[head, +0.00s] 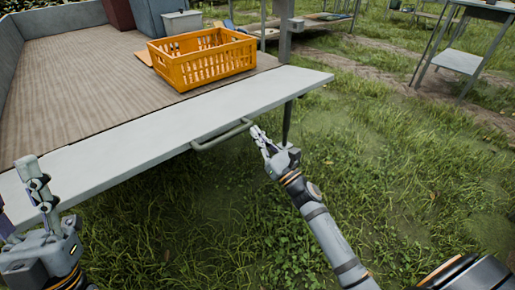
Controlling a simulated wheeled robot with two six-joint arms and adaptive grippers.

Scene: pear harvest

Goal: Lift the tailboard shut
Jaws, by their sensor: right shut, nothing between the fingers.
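The tailboard (130,137) is a pale grey panel hanging out flat, about level with the wooden cargo bed (75,80). A grey bar handle (222,135) sits along its outer edge. My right gripper (256,130) is shut, with its fingertips right by the handle's right end; I cannot tell whether they touch it. Nothing is between its fingers. My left gripper (34,175) stands upright at the lower left, near the tailboard's near left corner, apart from the handle. Its fingers are seen edge-on, so their opening is unclear.
An orange crate (203,60) stands on the bed close to the tailboard's hinge line. Grey bins (160,18) stand behind it. A post (284,30) rises at the bed's right corner. A metal table (459,60) stands at the right. Open grass lies below and right of the tailboard.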

